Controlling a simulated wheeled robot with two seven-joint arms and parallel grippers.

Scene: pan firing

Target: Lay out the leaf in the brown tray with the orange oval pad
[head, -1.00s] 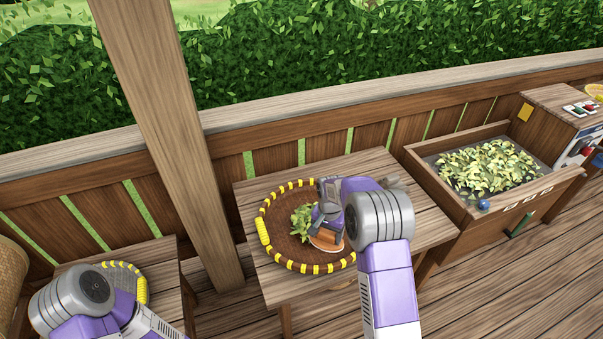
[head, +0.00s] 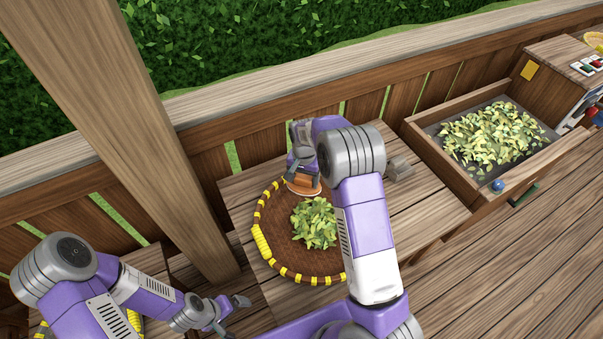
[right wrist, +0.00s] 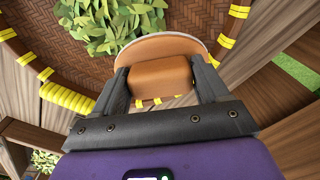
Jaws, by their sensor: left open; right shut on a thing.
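The brown tray (head: 272,236) is round and woven, with a yellow-banded rim, on a wooden table. The leaf (head: 315,222) is a green heap right of the tray's middle; it also shows at the top of the right wrist view (right wrist: 108,20). My right gripper (head: 303,168) is shut on the orange oval pad (head: 304,183) at the tray's back edge. In the right wrist view the fingers clasp the pad's orange block (right wrist: 160,78), apart from the leaf. I cannot tell whether the pad touches the tray. My left gripper (head: 235,314) is open and empty, left of the tray's front.
A wooden bin (head: 470,188) of leaves stands at the right, with a blue ball (head: 498,185) on its front edge. A small grey block (head: 400,168) lies on the table. A thick wooden post (head: 120,130) rises left of the table. A railing runs behind.

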